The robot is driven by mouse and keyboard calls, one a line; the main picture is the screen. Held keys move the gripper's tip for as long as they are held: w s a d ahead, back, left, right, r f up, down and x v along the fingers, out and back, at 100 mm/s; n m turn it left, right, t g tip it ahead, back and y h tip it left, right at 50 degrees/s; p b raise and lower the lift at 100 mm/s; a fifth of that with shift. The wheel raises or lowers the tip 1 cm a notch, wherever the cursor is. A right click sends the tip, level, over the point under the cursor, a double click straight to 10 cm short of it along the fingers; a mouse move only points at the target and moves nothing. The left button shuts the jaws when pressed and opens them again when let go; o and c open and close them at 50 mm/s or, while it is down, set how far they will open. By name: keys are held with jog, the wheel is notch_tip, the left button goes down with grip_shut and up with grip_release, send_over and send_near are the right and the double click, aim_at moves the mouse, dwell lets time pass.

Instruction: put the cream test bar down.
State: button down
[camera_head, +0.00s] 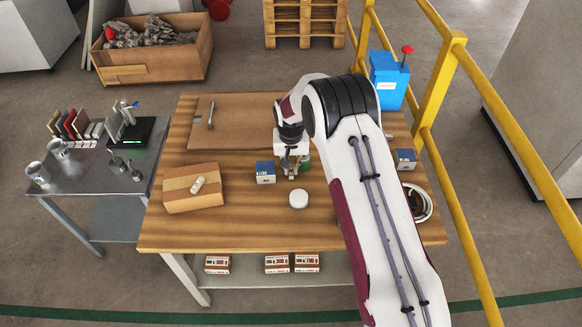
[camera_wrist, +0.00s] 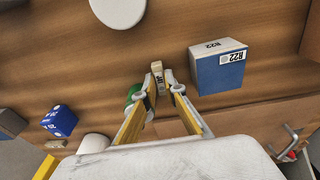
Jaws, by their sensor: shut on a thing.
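My gripper (camera_wrist: 158,90) is shut on the cream test bar (camera_wrist: 158,77), which shows upright between the fingertips with dark marking on its face. In the head view my gripper (camera_head: 291,166) is over the middle of the wooden table (camera_head: 235,225), between the blue-and-white box and a green item. Much of the bar is hidden there by my gripper. I cannot tell whether the bar's lower end touches the table.
A blue-and-white box (camera_head: 265,172) stands left of my gripper, and a round white disc (camera_head: 299,199) lies in front. A green item (camera_wrist: 136,95) is close behind one finger. A cardboard box (camera_head: 180,193) stands at the left; the table's front is clear.

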aim_at(291, 175)
jog(key=shift+f, duration=0.1)
jog(key=c, duration=2.4)
grip_release()
jog(key=shift+o, duration=0.2)
notch_tip(291, 175, up, 12)
jog(key=s, duration=0.1)
jog(key=shift+s, duration=0.3)
